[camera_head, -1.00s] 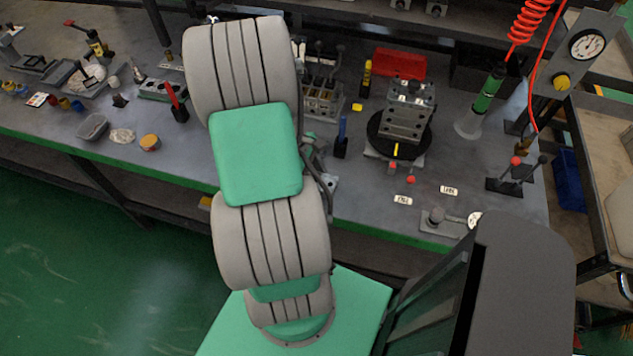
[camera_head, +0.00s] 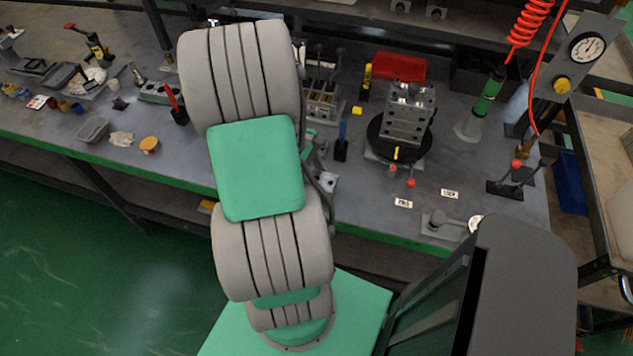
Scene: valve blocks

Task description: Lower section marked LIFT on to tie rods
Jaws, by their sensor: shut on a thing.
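A grey metal block stack (camera_head: 408,112) stands on a black round turntable (camera_head: 374,138) at the right of the bench. Small pale details show on its top; I cannot tell whether they are tie rod ends. A grey valve bank with levers (camera_head: 321,100) stands left of it, partly behind my arm. I cannot make out a section marked LIFT. My arm covers the bench at centre left. My gripper is hidden behind it, so its jaws and anything in them do not show.
A green cylinder (camera_head: 489,92) under a red coiled hose stands right. The front edge between the labels is mostly clear.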

